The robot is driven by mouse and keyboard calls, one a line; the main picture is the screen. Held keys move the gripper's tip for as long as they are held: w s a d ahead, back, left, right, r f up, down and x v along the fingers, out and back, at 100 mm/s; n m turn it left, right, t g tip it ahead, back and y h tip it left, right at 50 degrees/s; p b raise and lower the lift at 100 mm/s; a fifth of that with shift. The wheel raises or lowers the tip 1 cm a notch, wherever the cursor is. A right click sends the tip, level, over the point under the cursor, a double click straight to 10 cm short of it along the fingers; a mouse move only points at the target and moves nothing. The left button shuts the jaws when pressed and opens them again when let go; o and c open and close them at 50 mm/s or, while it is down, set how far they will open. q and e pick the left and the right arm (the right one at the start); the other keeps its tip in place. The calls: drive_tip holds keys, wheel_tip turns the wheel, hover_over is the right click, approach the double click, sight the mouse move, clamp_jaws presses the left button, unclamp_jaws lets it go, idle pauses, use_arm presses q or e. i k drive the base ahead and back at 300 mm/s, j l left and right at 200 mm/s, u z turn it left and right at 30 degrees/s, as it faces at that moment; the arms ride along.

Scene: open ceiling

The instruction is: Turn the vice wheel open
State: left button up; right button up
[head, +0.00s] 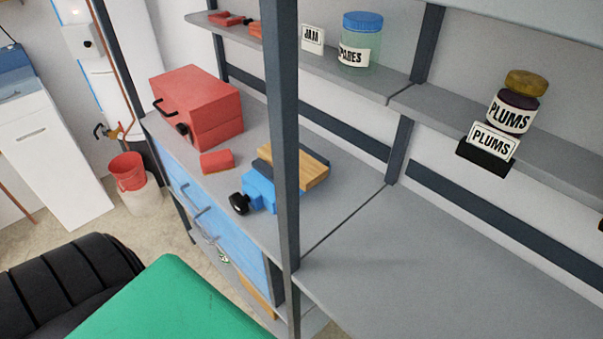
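A blue vice (261,189) stands on the grey workbench, partly hidden behind a dark upright post. Its black wheel (239,203) faces the front edge of the bench, towards the lower left. A light wooden block (313,169) lies at the vice's jaws; whether it is clamped I cannot tell. Neither of my grippers shows in the head view.
The dark post (285,130) rises close in front of the vice. A red toolbox (197,103) and a small red block (217,161) are left of it. The grey bench top (440,260) at right is clear. A green surface (165,305) is in front.

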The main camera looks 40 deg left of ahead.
sight(239, 202)
drive_tip(key=j+z, duration=0.45)
drive_tip(key=k+j+z, duration=0.1)
drive_tip(key=j+z, duration=0.35)
drive_tip(key=k+j+z, duration=0.15)
drive_tip(key=j+z, duration=0.25)
drive_tip(key=k+j+z, duration=0.2)
drive_tip(key=z, duration=0.25)
